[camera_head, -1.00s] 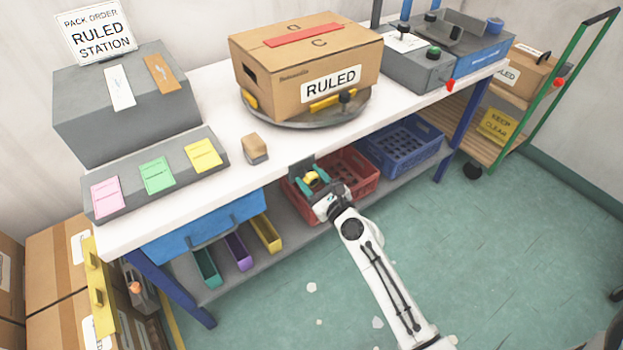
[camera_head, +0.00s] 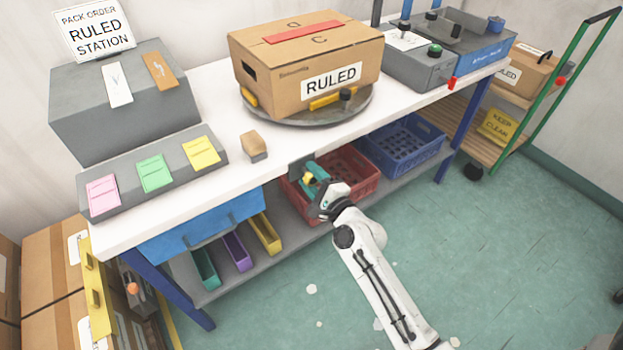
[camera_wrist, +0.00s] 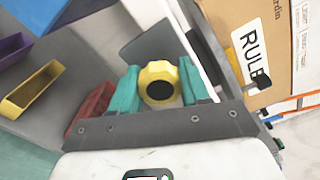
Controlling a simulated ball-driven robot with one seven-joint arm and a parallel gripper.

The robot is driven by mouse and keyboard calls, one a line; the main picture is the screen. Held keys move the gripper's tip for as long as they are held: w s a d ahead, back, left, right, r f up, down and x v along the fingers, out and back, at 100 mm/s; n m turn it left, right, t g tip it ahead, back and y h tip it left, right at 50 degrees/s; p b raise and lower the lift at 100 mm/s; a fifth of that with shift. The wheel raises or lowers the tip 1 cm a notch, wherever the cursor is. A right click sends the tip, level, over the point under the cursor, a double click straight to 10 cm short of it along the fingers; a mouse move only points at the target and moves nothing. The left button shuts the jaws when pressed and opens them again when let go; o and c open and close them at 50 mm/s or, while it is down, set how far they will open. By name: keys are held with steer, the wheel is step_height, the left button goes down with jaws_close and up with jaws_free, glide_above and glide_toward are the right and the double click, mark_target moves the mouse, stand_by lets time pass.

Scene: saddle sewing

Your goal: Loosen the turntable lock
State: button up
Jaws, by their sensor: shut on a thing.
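The turntable lock is a yellow knob with a dark centre (camera_wrist: 158,73), set by a dark plate at the bench's front edge. In the head view the knob (camera_head: 307,179) shows only as a small yellow patch, mostly hidden by a finger. My gripper (camera_head: 313,176) has teal fingers and is shut on the knob. In the wrist view my gripper (camera_wrist: 159,84) has one finger on each side of it. The grey round turntable (camera_head: 275,118) stands on the bench above, with a cardboard box labelled RULED (camera_head: 290,85) on it.
A red crate (camera_head: 365,182) and a blue crate (camera_head: 425,150) sit on the lower shelf behind and right of my gripper. A blue drawer (camera_head: 200,230) and small coloured bins (camera_head: 238,250) are to the left.

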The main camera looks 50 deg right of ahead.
steer(key=n+b, duration=0.1)
steer(key=n, duration=0.4)
steer(key=shift+a+f+n, duration=0.1)
steer(key=shift+a+n, duration=0.05)
steer(key=shift+n, duration=0.15)
steer(key=n+b, duration=0.1)
steer(key=n, duration=0.3)
steer(key=shift+n+b, duration=0.4)
steer(key=o, duration=1.1)
steer(key=shift+c, duration=0.2)
steer(key=shift+s, duration=0.1)
steer(key=v, duration=1)
steer(key=shift+s, duration=0.25)
steer(key=shift+a+n, duration=0.1)
steer(key=shift+n, duration=0.2)
